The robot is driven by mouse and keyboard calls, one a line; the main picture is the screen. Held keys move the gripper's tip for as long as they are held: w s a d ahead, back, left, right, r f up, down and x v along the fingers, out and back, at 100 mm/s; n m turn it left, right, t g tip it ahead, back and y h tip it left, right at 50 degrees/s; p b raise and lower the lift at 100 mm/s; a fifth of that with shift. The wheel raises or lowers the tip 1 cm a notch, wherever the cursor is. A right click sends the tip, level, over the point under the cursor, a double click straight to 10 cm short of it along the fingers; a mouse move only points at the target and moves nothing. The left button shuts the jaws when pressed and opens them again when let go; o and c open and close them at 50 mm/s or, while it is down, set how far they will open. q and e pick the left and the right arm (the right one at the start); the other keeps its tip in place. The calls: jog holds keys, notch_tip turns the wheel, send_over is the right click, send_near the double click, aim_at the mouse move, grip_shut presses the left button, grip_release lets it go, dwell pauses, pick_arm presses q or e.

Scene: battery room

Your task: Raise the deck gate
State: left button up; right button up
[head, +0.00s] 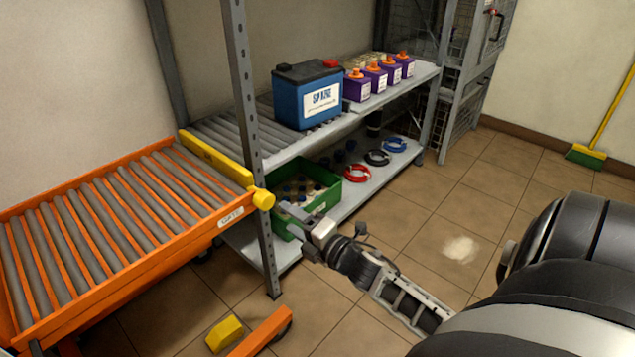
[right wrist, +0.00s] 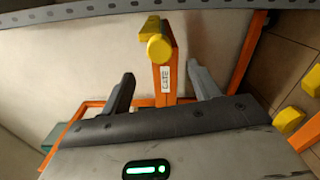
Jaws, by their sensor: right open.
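The deck gate is a yellow bar (head: 215,160) across the end of the orange roller deck (head: 120,285), between it and the shelf's rollers. Its round yellow knob (head: 263,199) sticks out at the near end, above a "GATE" label (head: 231,216). My right gripper (head: 290,220) is to the right of the knob, open and empty. In the right wrist view the knob (right wrist: 159,48) shows ahead, in line with the gap between the open fingers (right wrist: 160,74), apart from them. My left gripper is not in view.
A grey shelf post (head: 245,110) stands close beside the knob. A blue battery (head: 308,95) and several purple bottles (head: 378,78) stand on the upper shelf. A green crate (head: 325,199) sits below, behind my gripper. The tiled floor (head: 480,210) on the right is mostly clear.

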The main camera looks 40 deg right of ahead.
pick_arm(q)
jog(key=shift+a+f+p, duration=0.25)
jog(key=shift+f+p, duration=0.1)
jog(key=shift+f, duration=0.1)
pick_arm(e)
jog(key=s, duration=0.7)
jog(key=shift+s+d, duration=0.2)
jog(key=shift+d, duration=0.1)
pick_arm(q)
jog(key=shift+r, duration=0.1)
